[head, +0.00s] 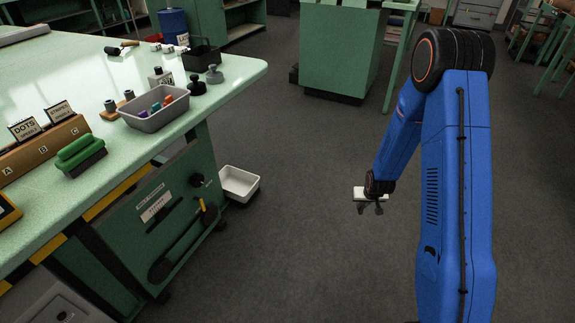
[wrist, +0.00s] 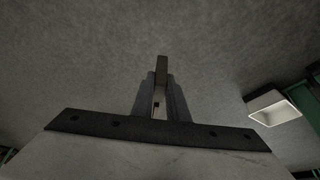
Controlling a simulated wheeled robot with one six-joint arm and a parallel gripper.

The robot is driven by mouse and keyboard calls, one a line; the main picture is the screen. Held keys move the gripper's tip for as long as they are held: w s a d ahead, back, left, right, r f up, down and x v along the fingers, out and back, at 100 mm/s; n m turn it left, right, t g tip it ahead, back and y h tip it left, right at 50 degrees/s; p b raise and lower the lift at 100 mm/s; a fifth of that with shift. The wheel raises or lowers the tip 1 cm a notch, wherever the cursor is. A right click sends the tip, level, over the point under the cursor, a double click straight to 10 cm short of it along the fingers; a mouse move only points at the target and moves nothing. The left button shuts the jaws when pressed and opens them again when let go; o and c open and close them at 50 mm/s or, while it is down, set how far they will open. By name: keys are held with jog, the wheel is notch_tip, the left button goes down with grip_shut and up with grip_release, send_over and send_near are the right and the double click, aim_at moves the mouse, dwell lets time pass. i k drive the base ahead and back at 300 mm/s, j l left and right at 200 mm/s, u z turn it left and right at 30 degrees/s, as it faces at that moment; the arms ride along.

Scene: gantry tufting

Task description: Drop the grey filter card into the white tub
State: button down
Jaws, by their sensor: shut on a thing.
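The white tub (head: 238,185) stands on the floor beside the green cabinet under the bench. It also shows at the right of the wrist view (wrist: 275,112), open side visible and empty as far as I see. My gripper (head: 370,208) hangs over open floor, to the right of the tub and apart from it. In the wrist view my gripper (wrist: 161,88) is shut on the grey filter card (wrist: 161,66), seen nearly edge-on as a narrow dark grey strip past the fingertips. In the head view I cannot make out the card clearly.
The green bench (head: 100,190) at the left carries a grey tray (head: 152,118) with coloured pieces, a green-backed brush (head: 80,152) and a labelled wooden rack (head: 45,150). A green cabinet (head: 340,50) stands at the back. The floor between tub and gripper is clear.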

aim_at(235, 187)
jog(key=i+l+z, duration=0.2)
jog(key=i+z, duration=0.6)
jog(key=i+j+z, duration=0.1)
jog(key=i+z, duration=0.3)
jog(key=i, duration=0.15)
jog(key=i+u, duration=0.15)
jog(key=i, duration=0.2)
jog(key=i+l+u, duration=0.2)
jog(key=u, duration=0.35)
jog(key=i+l+u, duration=0.2)
jog(key=u, duration=0.25)
jog(key=i+l+u, duration=0.15)
jog(key=l+u, duration=0.15)
jog(key=u, duration=0.15)
jog(key=l+u, duration=0.25)
jog(key=u, duration=0.2)
jog(key=i+l+u, duration=0.1)
jog(key=l+u, duration=0.2)
jog(key=u, duration=0.15)
jog(key=l+u, duration=0.3)
jog(key=u, duration=0.15)
jog(key=k+l+u, duration=0.1)
jog(key=l+u, duration=0.15)
jog(key=u, duration=0.2)
